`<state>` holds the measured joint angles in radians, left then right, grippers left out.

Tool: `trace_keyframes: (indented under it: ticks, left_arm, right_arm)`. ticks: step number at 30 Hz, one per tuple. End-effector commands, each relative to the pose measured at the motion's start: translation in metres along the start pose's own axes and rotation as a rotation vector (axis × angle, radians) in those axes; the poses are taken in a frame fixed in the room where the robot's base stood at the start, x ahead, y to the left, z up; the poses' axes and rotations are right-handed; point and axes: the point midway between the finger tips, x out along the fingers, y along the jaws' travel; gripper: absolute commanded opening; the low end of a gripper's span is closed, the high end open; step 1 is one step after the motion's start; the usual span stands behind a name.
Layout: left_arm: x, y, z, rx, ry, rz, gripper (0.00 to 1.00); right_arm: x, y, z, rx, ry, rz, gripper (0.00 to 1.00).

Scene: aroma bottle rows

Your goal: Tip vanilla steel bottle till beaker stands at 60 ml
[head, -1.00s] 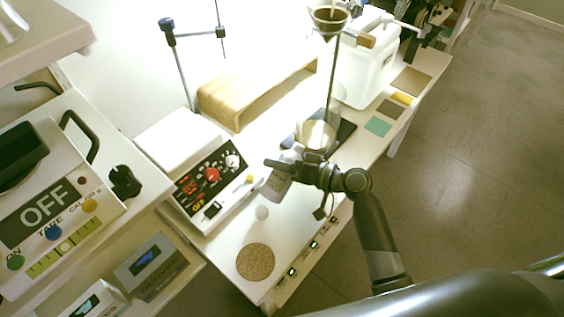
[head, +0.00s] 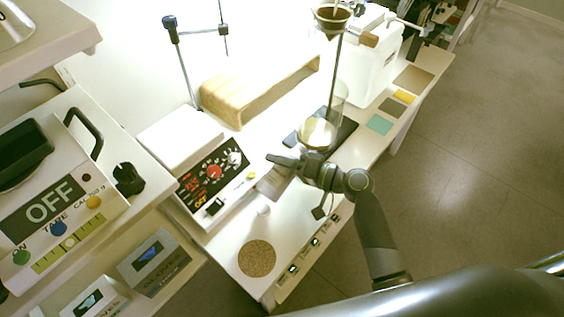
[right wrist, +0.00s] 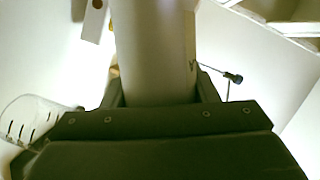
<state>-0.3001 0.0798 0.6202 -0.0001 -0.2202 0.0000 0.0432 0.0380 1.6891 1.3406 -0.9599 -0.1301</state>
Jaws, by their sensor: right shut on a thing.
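My right gripper (head: 285,166) is shut on a pale grey bottle (head: 272,182), tilted over the bench beside the control panel. In the right wrist view the bottle (right wrist: 155,50) runs up between the fingers, with part of a dark letter on its side; its mouth is not clear. A clear glass beaker (head: 318,132) with pale contents stands just beyond the gripper in the head view. A clear vessel with dark graduation marks (right wrist: 32,122) shows at left in the right wrist view; its liquid level cannot be read. My left gripper is out of view.
A round cork mat (head: 257,258) lies on the bench front. A panel with knobs (head: 213,172) is left of the gripper. A wooden riser (head: 240,98), a stand holding a funnel (head: 332,22) and a white canister (head: 370,70) are behind.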

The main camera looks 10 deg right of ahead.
Motion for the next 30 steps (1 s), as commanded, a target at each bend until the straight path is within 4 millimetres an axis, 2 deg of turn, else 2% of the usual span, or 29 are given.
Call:
trace_keyframes:
  ticks: [8, 19, 30]
  left_arm:
    - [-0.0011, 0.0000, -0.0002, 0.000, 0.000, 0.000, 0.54]
    - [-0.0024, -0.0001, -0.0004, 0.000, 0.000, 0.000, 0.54]
    - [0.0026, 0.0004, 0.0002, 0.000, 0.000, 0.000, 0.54]
  right_arm:
    - [0.0000, -0.0046, -0.0008, 0.117, 0.000, -0.037, 0.23]
    - [-0.0015, -0.0076, -0.0054, 0.181, 0.000, -0.057, 0.23]
    - [-0.0005, -0.0058, -0.0025, 0.140, 0.000, -0.045, 0.23]
